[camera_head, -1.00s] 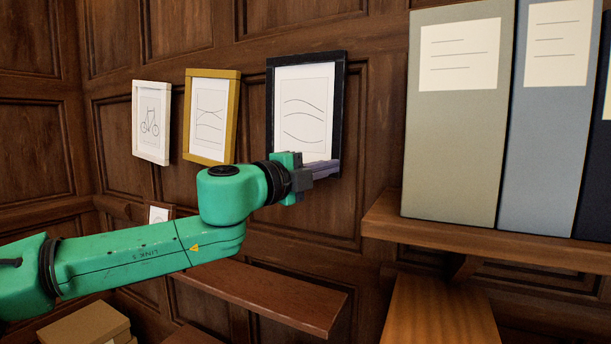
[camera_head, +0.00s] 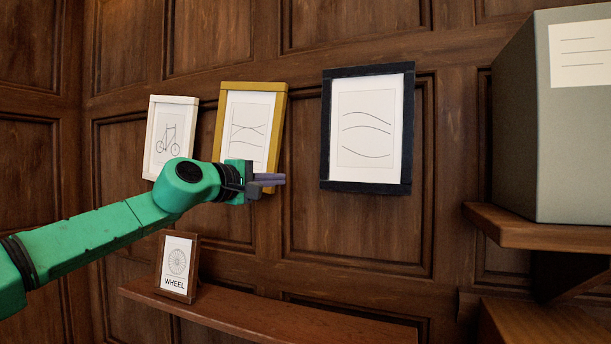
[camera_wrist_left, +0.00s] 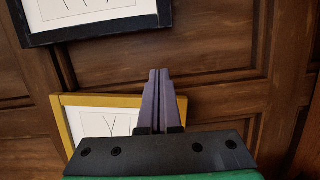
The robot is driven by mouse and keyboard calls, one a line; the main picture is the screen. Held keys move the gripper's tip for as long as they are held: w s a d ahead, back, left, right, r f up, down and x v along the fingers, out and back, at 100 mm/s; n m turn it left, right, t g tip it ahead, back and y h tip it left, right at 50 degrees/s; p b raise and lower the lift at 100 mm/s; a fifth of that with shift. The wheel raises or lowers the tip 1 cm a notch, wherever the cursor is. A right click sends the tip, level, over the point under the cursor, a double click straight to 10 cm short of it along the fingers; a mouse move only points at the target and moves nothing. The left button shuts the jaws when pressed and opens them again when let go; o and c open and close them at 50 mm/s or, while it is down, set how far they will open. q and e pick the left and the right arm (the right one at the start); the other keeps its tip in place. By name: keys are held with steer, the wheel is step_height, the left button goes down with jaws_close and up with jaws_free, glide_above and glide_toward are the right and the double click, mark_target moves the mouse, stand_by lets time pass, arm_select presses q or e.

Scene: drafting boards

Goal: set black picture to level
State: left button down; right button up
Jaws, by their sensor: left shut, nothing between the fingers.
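The black picture (camera_head: 367,187) hangs on the wood wall, with a white sheet of curved lines inside its dark frame. Its sides look close to upright and I see no clear tilt. In the left wrist view, part of the black frame (camera_wrist_left: 100,29) shows at the top left. My left gripper (camera_head: 275,180) is shut and empty, left of and apart from the black picture. It is in front of the wall by the lower right of the gold picture (camera_head: 280,115). Its closed fingers also show in the left wrist view (camera_wrist_left: 160,98). My right gripper is out of view.
A white picture (camera_head: 152,125) hangs at the left; it and the gold one lean clockwise. A small WHEEL card (camera_head: 176,294) stands on a low ledge (camera_head: 270,318). A grey binder (camera_head: 570,150) stands on a shelf (camera_head: 530,227) at the right.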

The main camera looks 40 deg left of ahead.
mark_target(320, 181)
arm_select(q)
steer(key=w+p, duration=0.1)
steer(key=w, duration=0.1)
steer(key=w+p, duration=0.2)
steer(key=w+a+p, duration=0.1)
steer(key=w, duration=0.2)
steer(key=shift+a+r+p, duration=0.1)
steer(key=shift+p, duration=0.3)
steer(key=d, duration=0.1)
steer(key=w+d, duration=0.1)
steer(key=d, duration=0.1)
steer(key=d+f, duration=0.1)
steer(key=d, duration=0.1)
steer(key=shift+w+d, duration=0.1)
steer(key=shift+w, duration=0.2)
steer(key=shift+s, duration=0.1)
